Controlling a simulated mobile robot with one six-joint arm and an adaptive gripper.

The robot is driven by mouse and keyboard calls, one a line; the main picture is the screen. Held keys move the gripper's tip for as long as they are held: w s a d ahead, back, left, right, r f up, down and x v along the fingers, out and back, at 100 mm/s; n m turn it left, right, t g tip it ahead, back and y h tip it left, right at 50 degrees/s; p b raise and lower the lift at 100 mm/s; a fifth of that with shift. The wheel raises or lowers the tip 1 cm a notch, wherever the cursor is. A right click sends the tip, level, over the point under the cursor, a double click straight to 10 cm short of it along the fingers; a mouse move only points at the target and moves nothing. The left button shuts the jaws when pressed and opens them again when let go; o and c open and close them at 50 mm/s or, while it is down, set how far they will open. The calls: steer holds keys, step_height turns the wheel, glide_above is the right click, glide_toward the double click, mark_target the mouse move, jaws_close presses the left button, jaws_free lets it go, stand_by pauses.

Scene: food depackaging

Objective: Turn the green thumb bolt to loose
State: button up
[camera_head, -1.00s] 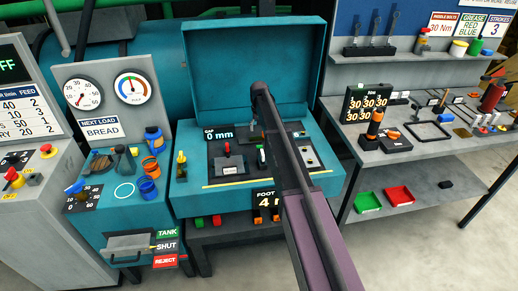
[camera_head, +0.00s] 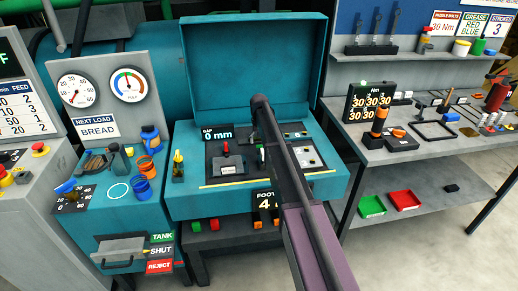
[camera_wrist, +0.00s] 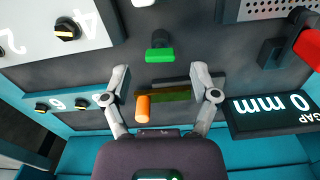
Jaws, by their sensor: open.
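The green thumb bolt (camera_wrist: 160,54) is a small green bar-shaped head on a dark round base, on the dark panel in the wrist view. My gripper (camera_wrist: 160,72) is open, with its two fingers apart, left and right of the bolt's line and a little below its head in the picture. Nothing is between the fingertips that I can see them touching. My arm hides the gripper there.
A red knob (camera_wrist: 308,47) and the GAP display (camera_wrist: 270,112) are at the right, black dials (camera_wrist: 67,30) at the left. A raised teal lid (camera_head: 253,70) stands behind the panel.

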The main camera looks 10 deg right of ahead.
mark_target(259, 147)
steer(key=shift+f+b, duration=0.8)
steer(key=shift+f, duration=0.35)
jaws_close()
